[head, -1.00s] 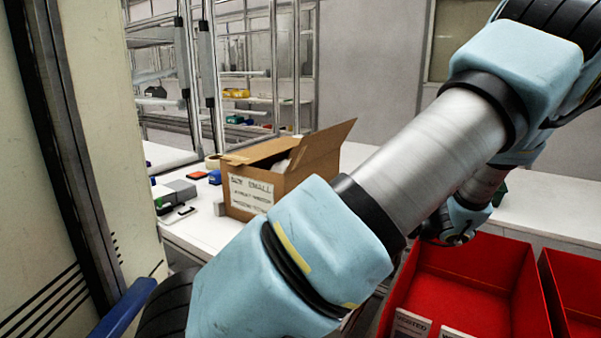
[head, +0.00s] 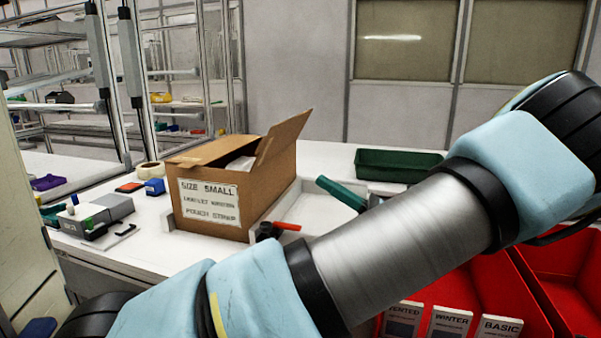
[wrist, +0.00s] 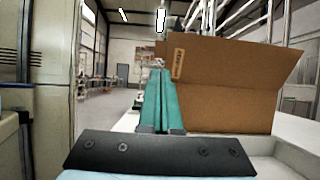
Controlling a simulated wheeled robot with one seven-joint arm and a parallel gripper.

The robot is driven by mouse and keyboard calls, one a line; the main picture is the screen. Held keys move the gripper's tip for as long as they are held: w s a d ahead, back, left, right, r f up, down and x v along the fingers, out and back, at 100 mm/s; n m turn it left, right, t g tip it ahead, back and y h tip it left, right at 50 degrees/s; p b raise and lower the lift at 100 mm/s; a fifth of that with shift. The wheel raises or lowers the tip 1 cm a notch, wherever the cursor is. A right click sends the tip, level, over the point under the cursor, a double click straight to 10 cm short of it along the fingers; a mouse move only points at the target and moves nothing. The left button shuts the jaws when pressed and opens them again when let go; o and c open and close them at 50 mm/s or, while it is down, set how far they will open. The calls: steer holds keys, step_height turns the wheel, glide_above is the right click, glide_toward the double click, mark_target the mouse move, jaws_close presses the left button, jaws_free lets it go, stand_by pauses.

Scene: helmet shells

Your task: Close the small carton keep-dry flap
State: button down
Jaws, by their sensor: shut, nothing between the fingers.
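The small brown carton (head: 215,210) stands on the white table in the head view, its label reading "SIZE SMALL". Its right flap (head: 283,137) stands up and leans outward, while a left flap (head: 205,152) lies lower over the opening. Something pale shows inside. In the wrist view, the raised flap (wrist: 245,62) carries a small orange label too blurred to read, above the carton wall (wrist: 225,112). My gripper (wrist: 158,66) has its teal fingers together and empty, left of the carton wall there. In the head view, my gripper (head: 321,182) is right of the carton, apart from it; my arm hides its rear.
A black tool with a red handle (head: 285,227) lies beside the carton's right. A green tray (head: 398,165) stands behind my arm. Red bins (head: 475,290) are at front right. A tape roll (head: 150,169), a blue item (head: 155,187) and a grey device (head: 95,212) lie left.

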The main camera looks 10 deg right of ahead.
mark_target(263, 144)
steer(key=p+x, duration=0.2)
steer(key=x, duration=1.1)
steer(key=shift+r+p, duration=0.1)
steer(key=shift+p, duration=0.2)
